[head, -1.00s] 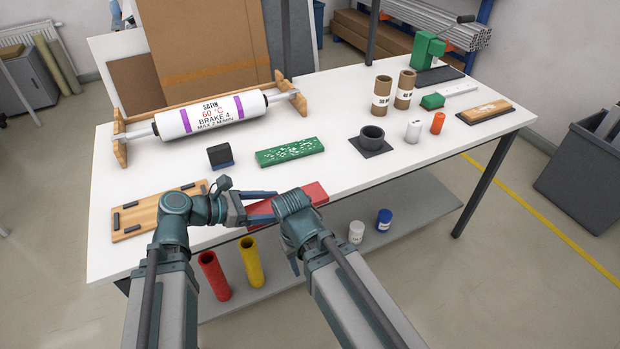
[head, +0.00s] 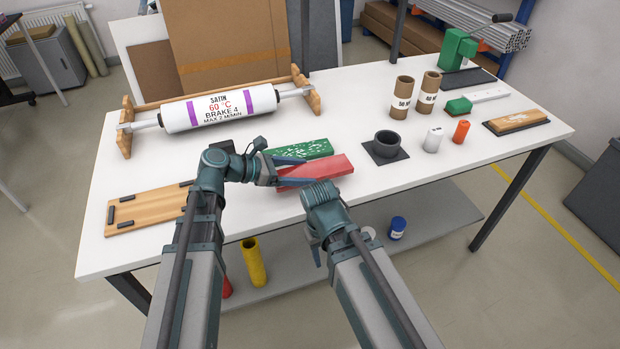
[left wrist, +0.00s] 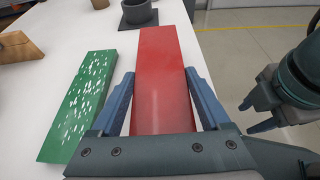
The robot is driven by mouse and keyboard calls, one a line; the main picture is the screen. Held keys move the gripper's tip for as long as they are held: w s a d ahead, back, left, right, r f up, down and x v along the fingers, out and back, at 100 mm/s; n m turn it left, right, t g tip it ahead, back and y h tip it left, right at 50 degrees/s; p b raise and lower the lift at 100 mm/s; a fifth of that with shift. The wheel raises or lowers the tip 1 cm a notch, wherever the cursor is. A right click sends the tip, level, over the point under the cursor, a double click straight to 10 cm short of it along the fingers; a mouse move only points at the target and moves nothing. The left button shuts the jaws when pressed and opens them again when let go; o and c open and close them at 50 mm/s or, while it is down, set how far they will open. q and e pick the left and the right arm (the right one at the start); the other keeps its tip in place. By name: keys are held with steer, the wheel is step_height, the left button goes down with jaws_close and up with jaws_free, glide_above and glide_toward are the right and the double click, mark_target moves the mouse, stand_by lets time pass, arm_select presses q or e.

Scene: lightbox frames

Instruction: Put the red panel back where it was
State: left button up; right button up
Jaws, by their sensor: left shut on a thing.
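The red panel (head: 335,166) is a flat rectangular block between the fingers of my left gripper (head: 300,173), which is shut on it. In the head view it overlaps the near edge of the white-speckled green panel (head: 308,148). In the left wrist view the red panel (left wrist: 163,75) points away between the two blue fingers, beside the green panel (left wrist: 78,105) with a strip of table between. How high it is above the table is hard to tell. My right gripper (left wrist: 252,114) is empty at the table's front edge, its fingers apart.
A wooden board with black stops (head: 150,209) lies at left front. A labelled roller (head: 206,109) rests in a wooden stand behind. A dark ring on a square plate (head: 387,147), cardboard tubes (head: 401,98) and small containers stand to the right. The white table (head: 350,95) is clear at back middle.

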arm_select(q)
steer(key=shift+f+b, duration=1.75)
steer(key=shift+f, duration=0.15)
steer(key=o, duration=1.4)
steer(key=shift+a+r, duration=0.1)
steer(key=shift+r, duration=0.25)
steer(key=p+v, duration=0.4)
steer(key=v, duration=0.6)
steer(key=shift+a+r, duration=0.1)
steer(key=shift+a, duration=0.15)
steer(key=shift+s+a+r+p, duration=0.1)
steer(key=shift+s+a+p, duration=0.2)
steer(key=shift+a, duration=0.25)
